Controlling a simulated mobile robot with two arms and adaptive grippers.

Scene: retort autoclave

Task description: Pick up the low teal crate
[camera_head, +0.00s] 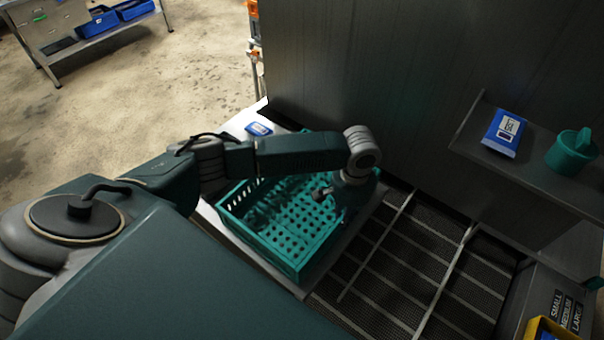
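The low teal crate (262,243) sits on a pale surface in the middle of the view, with slotted walls and a floor full of holes. It looks empty, though my arm hides its far side. My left arm reaches across from the left above the crate's far part. My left gripper (324,194) hangs over the crate's right side, near the wall there. Its fingers are small, dark and partly hidden by the wrist, so whether they grip the rim or are open is unclear. My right gripper is not in view.
A dark mesh grid (425,262) lies right of the crate. A tall metal wall stands behind. A shelf at right holds a blue packet (505,133) and a teal cup (571,154). A small blue item (258,128) lies beyond the crate. Open floor is at upper left.

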